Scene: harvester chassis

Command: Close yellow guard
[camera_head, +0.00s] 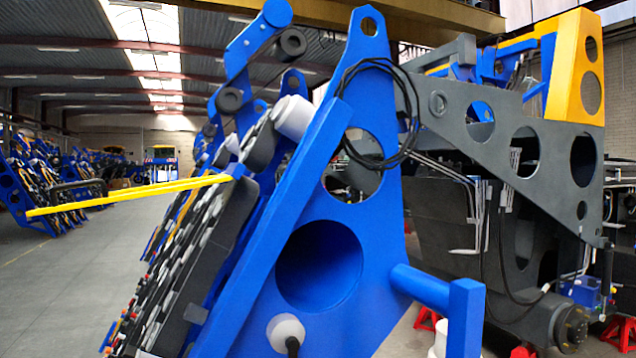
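The yellow guard (150,190) is a thin, bar-like yellow frame at the left of the blue harvester chassis (352,222). It stands out to the left from the chassis's upper left side, nearly level, with its far end lower over the grey floor. Its inner end meets the chassis near a dark grey and blue part, where the joint is hard to make out. Neither of my grippers shows in the head view, so nothing of mine is seen touching the guard.
The blue side plate and its round blue tube (420,287) fill the middle. Black hoses (375,75) hang at its top. A dark grey arm (510,140) with a yellow part (580,70) stands at right. Open grey floor (70,280) lies at left.

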